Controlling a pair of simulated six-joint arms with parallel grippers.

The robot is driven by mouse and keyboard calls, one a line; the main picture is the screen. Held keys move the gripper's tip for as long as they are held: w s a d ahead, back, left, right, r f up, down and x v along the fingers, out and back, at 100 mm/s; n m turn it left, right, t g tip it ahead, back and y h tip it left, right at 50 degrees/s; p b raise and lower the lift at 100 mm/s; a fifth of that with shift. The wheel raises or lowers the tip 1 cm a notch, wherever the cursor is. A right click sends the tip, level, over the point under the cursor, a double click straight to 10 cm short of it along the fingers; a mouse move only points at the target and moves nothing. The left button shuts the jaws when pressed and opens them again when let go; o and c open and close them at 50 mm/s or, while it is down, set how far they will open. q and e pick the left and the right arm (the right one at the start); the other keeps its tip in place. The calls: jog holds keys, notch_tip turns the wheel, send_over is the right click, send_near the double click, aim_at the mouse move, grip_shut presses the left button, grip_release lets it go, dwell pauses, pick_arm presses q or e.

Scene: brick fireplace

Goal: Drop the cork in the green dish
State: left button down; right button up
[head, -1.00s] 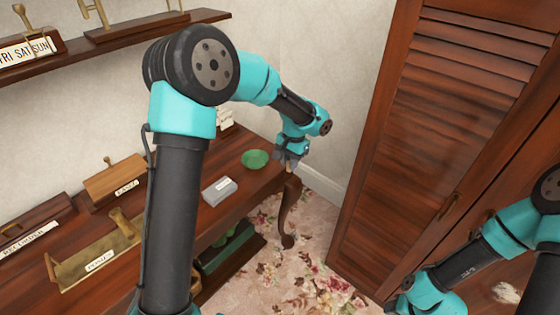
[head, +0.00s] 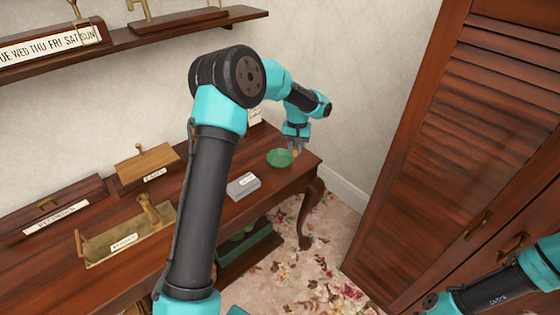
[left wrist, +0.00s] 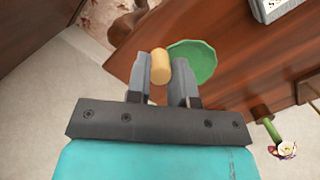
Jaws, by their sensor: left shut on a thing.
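The green dish (head: 278,159) sits on the wooden desk near its right end. It also shows in the left wrist view (left wrist: 203,62), partly behind a finger. My left gripper (head: 296,150) is beside the dish's right rim, a little above it. In the left wrist view, the tan cork (left wrist: 160,64) is upright between the two fingers, and the gripper is shut on it. The cork overlaps the dish's edge in that view; I cannot tell whether it is over the dish. My right arm shows at the lower right of the head view, its gripper out of view.
A grey box (head: 243,187) lies on the desk (head: 215,208) left of the dish. A brass tray (head: 112,240) and wooden signs are further left. A shelf (head: 150,35) runs along the wall. A louvered wooden door (head: 480,130) stands at right beyond open floor.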

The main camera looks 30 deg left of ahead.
pick_arm(q)
jog(key=w+a+f+n, duration=0.2)
jog(key=a+n, duration=0.2)
jog(key=a, duration=0.5)
jog(key=shift+w+a+f+n+h, duration=0.15)
jog(key=shift+n+h, duration=0.15)
jog(key=shift+n, duration=0.1)
send_over(277, 162)
jog(key=shift+f, duration=3)
jog(key=c, duration=0.9)
grip_release()
jog(key=r, duration=0.5)
jog(key=w+a+r, duration=0.1)
jog(key=r, duration=1.1)
jog(key=shift+w+a+r, duration=0.15)
jog(key=shift+w+a, duration=0.15)
jog(key=shift+a, duration=0.1)
